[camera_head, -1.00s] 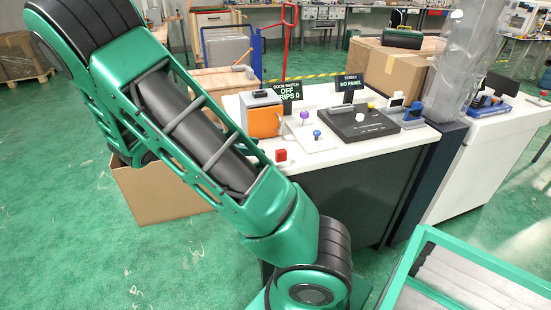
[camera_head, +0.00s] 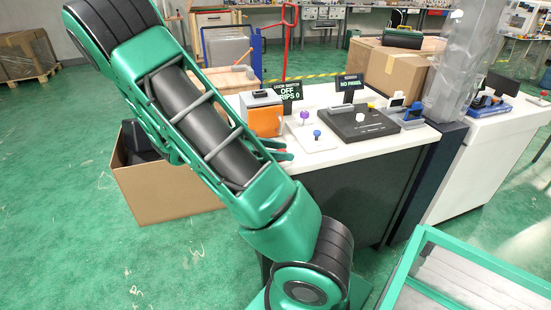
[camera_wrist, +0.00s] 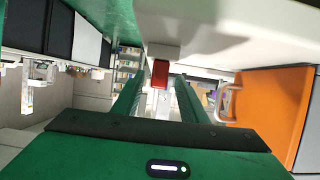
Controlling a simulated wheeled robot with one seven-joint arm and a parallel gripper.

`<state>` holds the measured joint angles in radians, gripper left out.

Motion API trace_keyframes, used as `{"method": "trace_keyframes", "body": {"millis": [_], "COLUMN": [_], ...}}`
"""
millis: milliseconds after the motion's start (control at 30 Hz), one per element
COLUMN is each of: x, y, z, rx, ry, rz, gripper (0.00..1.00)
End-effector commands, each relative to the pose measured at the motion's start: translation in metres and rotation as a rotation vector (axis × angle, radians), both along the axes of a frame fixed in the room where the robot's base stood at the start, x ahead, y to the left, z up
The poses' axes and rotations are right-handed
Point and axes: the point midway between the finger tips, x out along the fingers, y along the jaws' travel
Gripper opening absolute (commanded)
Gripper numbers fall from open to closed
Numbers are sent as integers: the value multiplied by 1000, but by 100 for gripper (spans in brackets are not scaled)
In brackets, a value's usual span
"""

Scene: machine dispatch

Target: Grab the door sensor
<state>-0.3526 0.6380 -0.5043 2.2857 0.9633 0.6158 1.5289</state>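A small red block (camera_wrist: 160,74) shows in the wrist view, at the middle, against a pale piece. It may be the door sensor; no label on it can be read. My gripper (camera_wrist: 159,95) is open, with one green finger on each side of the red block. I cannot tell whether the fingers touch it. In the head view my gripper (camera_head: 279,150) is at the left front edge of the white table, partly behind my arm, and the red block is almost fully hidden there.
An orange-fronted box with a handle (camera_head: 266,122) stands close by on the white table (camera_head: 345,148). Behind it is a sign reading DOOR SWITCH OFF (camera_head: 285,90). A plate with coloured knobs (camera_head: 312,137) and a black panel (camera_head: 358,124) lie right. A cardboard box (camera_head: 165,190) stands on the floor.

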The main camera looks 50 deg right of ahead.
Motion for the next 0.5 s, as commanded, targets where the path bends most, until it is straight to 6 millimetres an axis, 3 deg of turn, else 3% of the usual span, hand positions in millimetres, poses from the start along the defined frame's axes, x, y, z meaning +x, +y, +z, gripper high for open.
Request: {"method": "trace_keyframes", "body": {"millis": [133,300,500], "x": [0,0,0], "y": [0,0,0], "z": [0,0,0], "rx": [0,0,0], "ry": [0,0,0], "rz": [0,0,0], "gripper": [39,1,0]}}
